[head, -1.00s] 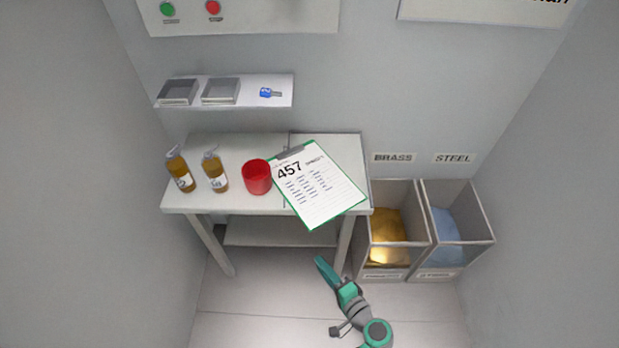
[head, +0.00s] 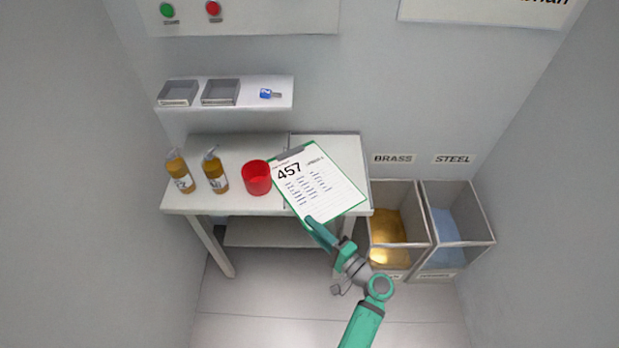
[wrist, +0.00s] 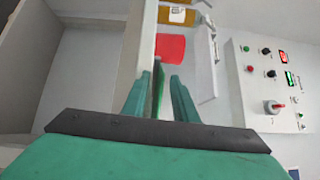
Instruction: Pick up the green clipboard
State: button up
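The green clipboard (head: 350,203) lies on the table with its near corner overhanging the front edge. It holds a white sheet marked 457 and has a grey clip at its far end. My gripper (head: 311,221) is at the clipboard's near edge in the head view. In the wrist view my gripper (wrist: 161,76) is open, its two teal fingers apart. The clipboard (wrist: 158,92) shows there edge-on as a thin green strip between the fingers. I cannot tell whether either finger touches it.
A red cup (head: 257,180) stands left of the clipboard on the table (head: 238,207), with two amber bottles (head: 216,174) farther left. A shelf (head: 243,101) with two grey trays is above. Brass (head: 397,268) and steel (head: 450,268) bins stand right of the table.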

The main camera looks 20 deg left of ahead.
aim_at(291, 208)
jog(key=shift+x, duration=2.3)
jog(key=shift+s+r, duration=0.1)
jog(key=shift+r, duration=0.05)
grip_shut()
